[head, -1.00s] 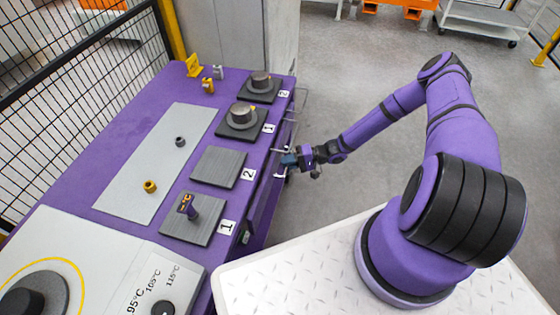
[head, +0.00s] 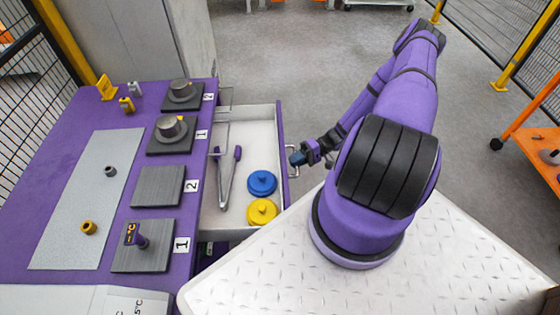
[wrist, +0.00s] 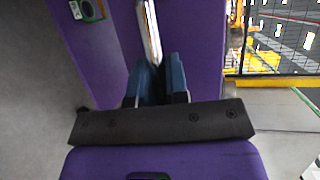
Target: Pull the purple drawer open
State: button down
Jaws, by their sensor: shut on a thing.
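The purple drawer (head: 281,142) stands well out from the purple bench in the head view, with its light grey inside showing. Its metal handle (head: 293,164) is on the outer side of the purple front; the handle also shows as a bright bar in the wrist view (wrist: 150,32). My gripper (head: 298,158) is at the handle, with its blue fingers shut on the bar in the wrist view (wrist: 158,80).
A white tread-plate surface (head: 300,285) lies close to the drawer's near end. Grey floor (head: 310,70) is clear beyond it.

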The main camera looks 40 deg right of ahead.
jog(key=shift+s+d, duration=0.75)
jog(key=shift+d, duration=0.15)
jog(key=c, duration=1.1)
grip_release()
jog(key=v, duration=1)
jog(key=shift+d, duration=0.4)
jog(key=shift+r, duration=0.1)
